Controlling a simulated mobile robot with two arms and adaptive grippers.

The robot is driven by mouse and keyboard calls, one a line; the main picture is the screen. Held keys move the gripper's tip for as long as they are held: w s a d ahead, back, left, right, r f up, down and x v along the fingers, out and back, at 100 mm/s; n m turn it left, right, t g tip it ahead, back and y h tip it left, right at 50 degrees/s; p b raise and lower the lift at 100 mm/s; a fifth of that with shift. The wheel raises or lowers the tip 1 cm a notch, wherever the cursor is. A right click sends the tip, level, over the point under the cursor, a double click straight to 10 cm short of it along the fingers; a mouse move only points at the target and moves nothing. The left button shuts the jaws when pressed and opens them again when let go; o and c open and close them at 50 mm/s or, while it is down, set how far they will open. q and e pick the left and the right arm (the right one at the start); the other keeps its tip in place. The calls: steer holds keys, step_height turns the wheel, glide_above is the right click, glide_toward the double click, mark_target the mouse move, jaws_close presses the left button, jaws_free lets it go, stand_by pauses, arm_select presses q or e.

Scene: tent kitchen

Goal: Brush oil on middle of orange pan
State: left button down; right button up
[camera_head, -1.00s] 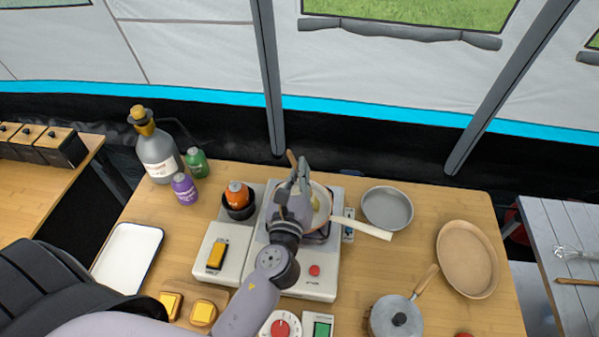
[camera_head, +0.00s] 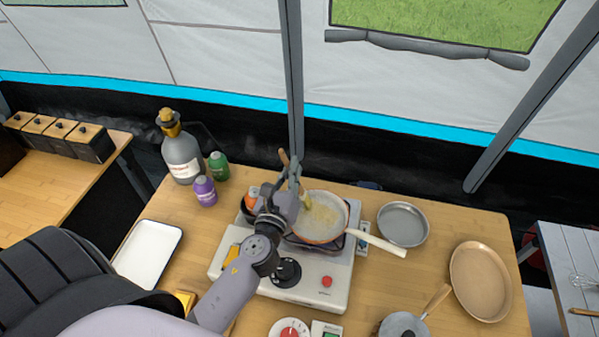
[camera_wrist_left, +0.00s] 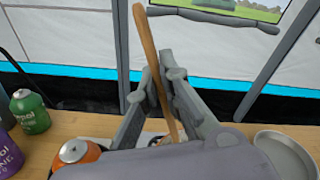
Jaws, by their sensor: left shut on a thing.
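The orange pan (camera_head: 324,222) has a cream inside and an orange outer wall. It sits on the stove's burner, with its pale handle pointing right. My left gripper (camera_head: 292,182) is at the pan's left edge, shut on a brush (camera_head: 284,157) with a wooden handle. The handle (camera_wrist_left: 147,60) rises tilted between the fingers in the left wrist view. The yellowish bristles (camera_head: 306,200) show over the pan's upper left part; I cannot tell whether they touch it. My right gripper is out of view.
The stove (camera_head: 312,284) stands mid-table. A grey pan (camera_head: 403,224) is to the right. Purple (camera_head: 204,191) and green (camera_head: 218,166) bottles and a large grey bottle (camera_head: 182,153) stand at the back left.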

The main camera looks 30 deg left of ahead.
arm_select(q)
steer(key=shift+a, duration=0.35)
steer(key=shift+r, duration=0.15)
step_height(320, 180, up, 6)
steer(key=p, duration=0.6)
steer(key=shift+d, duration=0.1)
step_height(320, 180, up, 3)
steer(key=p, duration=0.3)
steer(key=shift+w, duration=0.1)
stand_by(0.5)
